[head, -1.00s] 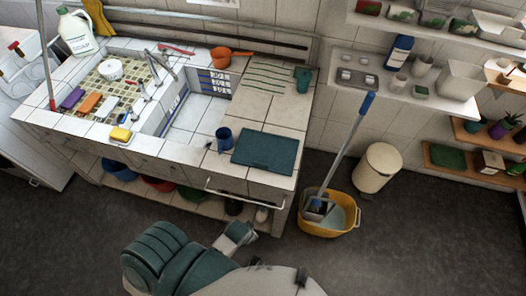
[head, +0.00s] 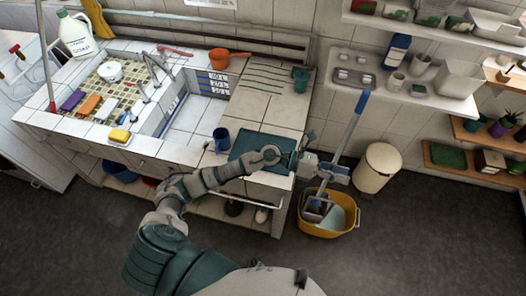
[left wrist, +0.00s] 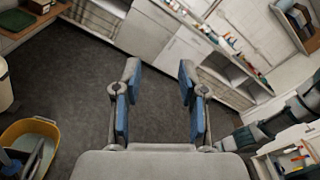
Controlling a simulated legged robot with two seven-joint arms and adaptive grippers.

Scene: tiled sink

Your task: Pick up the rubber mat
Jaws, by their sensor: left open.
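The rubber mat, a dark teal rectangle (head: 248,143), lies flat on the front right part of the tiled counter in the head view. My left forearm crosses over it and hides its middle and part of its right side. My left gripper (head: 318,162) is past the counter's right end, beside the mop handle in the picture, apart from the mat. In the left wrist view the left gripper (left wrist: 160,82) is open and empty, its two blue-padded fingers spread over dark floor. The mat is not clearly seen there. My right gripper is not in view.
A blue mug (head: 221,139) stands just left of the mat. A yellow bucket (head: 345,222) with a mop (head: 350,130) and a cream bin (head: 378,168) stand right of the counter. A metal rail (head: 235,197) runs along the counter front. Shelves hang at upper right.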

